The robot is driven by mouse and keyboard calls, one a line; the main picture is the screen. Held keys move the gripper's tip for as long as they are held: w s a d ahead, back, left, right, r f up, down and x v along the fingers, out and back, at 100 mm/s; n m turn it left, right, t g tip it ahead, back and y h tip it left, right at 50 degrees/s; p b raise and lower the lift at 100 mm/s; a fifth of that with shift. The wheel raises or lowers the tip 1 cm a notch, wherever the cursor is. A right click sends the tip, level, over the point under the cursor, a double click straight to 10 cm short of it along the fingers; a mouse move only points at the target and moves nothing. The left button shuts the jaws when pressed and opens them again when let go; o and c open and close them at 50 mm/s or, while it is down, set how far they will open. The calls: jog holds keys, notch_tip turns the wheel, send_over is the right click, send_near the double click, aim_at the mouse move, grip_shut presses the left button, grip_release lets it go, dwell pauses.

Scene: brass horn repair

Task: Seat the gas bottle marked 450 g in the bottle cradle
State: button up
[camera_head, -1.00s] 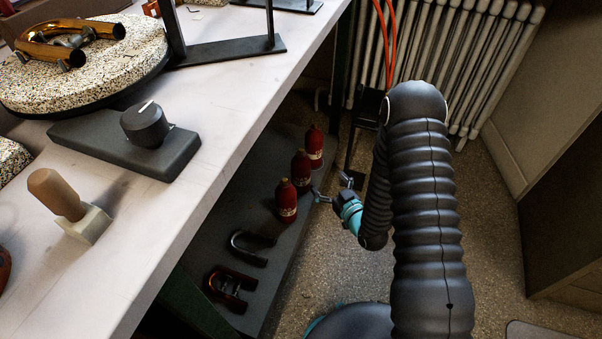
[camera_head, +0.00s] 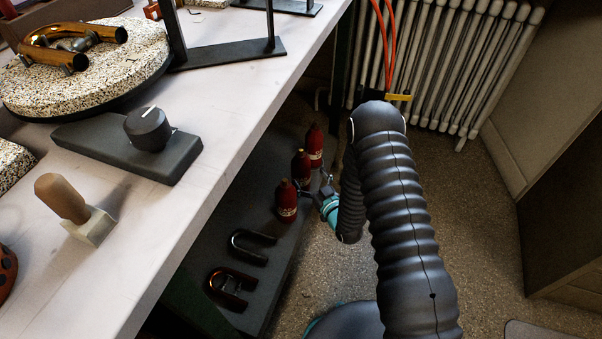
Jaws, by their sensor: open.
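Several small dark-red gas bottles stand upright in a row on the dark low shelf under the bench: a near one (camera_head: 286,203), a middle one (camera_head: 301,168) and a far one (camera_head: 314,147). Each has a pale label band, too small to read, so I cannot tell which is marked 450 g. My gripper (camera_head: 310,186) is open at the right side of the row, close to the near and middle bottles. I cannot tell whether it touches one. I cannot make out the bottle cradle with certainty.
Two U-shaped pieces, a dark one (camera_head: 252,246) and a reddish one (camera_head: 231,288), lie on the low shelf (camera_head: 212,240) nearer me. The pale bench top (camera_head: 135,250) overhangs the shelf's left side. A radiator (camera_head: 455,60) stands behind; the floor (camera_head: 470,220) to the right is open.

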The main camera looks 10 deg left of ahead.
aim_at(301, 166)
jog(key=shift+p+x, duration=0.35)
jog(key=shift+x, duration=2.2)
jog(key=shift+r, duration=0.15)
jog(key=c, duration=1.4)
jog(key=shift+c, duration=1.3)
jog(key=shift+r, duration=0.15)
